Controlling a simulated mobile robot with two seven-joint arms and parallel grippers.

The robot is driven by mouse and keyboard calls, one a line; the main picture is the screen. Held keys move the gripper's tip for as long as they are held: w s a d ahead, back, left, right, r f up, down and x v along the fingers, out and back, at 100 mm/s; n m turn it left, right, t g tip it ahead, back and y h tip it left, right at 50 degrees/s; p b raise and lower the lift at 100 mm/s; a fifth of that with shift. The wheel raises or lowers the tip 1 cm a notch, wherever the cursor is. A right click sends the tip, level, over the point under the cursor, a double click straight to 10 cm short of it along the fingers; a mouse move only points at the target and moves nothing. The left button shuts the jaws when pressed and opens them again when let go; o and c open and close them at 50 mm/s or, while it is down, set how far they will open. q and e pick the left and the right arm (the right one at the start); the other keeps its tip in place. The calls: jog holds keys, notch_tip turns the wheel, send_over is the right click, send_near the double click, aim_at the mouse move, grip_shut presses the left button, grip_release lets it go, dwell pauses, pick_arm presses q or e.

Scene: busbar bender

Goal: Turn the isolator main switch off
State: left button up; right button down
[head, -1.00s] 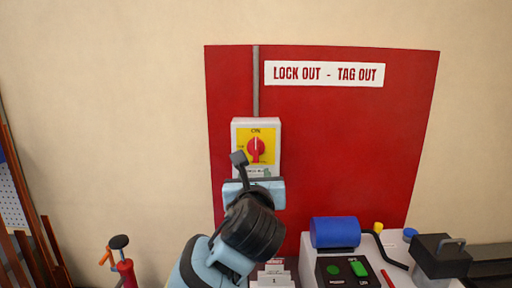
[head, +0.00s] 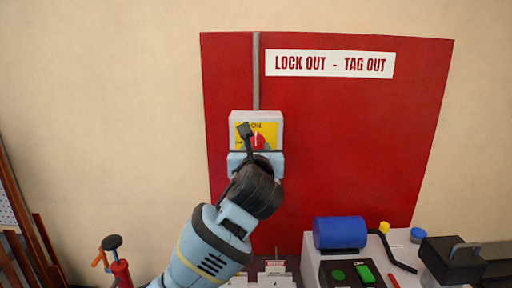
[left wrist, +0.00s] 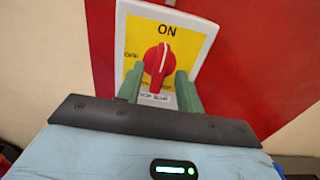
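The isolator main switch is a light grey box (head: 270,117) on the red lock-out board, with a yellow plate and a red rotary knob (left wrist: 159,66). In the left wrist view the knob's white line points up towards ON, and OFF is marked to its left. My left gripper (left wrist: 158,86) is open, its two green fingers apart on either side of the knob's lower part. I cannot tell whether they touch it. In the head view my left wrist hides the lower part of the switch. My right gripper is not in view.
The red board (head: 350,140) carries a white LOCK OUT - TAG OUT sign (head: 329,64). Below right stands a machine with a blue cylinder (head: 340,232), a green button (head: 365,274) and a bent black lever. A red tool (head: 121,272) with a black knob stands at lower left.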

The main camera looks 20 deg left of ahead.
aim_at(256, 145)
pick_arm(q)
jog(key=shift+x, duration=1.1)
jog(key=shift+c, duration=0.5)
grip_shut()
